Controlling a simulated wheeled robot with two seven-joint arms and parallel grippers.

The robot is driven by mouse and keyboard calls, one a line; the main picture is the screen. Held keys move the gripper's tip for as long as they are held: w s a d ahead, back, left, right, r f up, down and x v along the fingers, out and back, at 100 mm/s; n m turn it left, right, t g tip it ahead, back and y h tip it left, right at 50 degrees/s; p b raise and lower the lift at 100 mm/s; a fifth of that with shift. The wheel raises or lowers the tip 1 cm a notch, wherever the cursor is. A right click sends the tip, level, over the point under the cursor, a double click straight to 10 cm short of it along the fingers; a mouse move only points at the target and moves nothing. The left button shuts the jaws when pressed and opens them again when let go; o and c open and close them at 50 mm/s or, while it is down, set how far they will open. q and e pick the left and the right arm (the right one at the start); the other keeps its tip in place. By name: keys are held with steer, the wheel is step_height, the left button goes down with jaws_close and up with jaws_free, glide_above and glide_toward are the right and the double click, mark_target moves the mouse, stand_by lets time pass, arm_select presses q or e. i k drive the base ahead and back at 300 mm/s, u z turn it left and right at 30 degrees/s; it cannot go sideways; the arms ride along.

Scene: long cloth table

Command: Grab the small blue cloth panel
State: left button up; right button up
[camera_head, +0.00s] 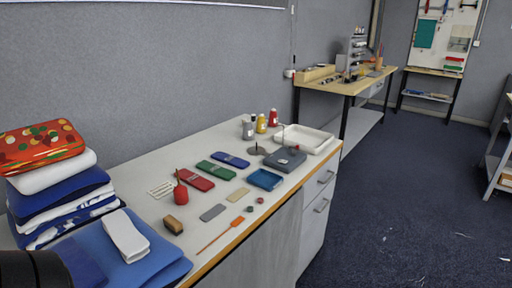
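A small, flat dark blue panel (230,160) lies on the long pale table (150,160), behind a green panel (212,169) and a red panel (195,179) in a slanted row. It lies flat, and nothing covers it. Each panel has a paler mark on its top. A flat teal-blue piece (265,180) lies to the right, nearer the table's front edge. Neither of my grippers is in view. A dark rounded part at the lower left corner looks like a piece of my arm.
Folded cloths (58,190) are stacked at the left, beside a larger blue cloth (165,262) with a white folded piece (126,236). A grey box (285,159), white tray (305,138) and several spools stand at the right end. An orange stick tool (221,234) lies near the front edge.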

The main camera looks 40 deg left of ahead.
mark_target(238, 162)
steer(key=i, duration=2.6)
steer(key=u, duration=3.95)
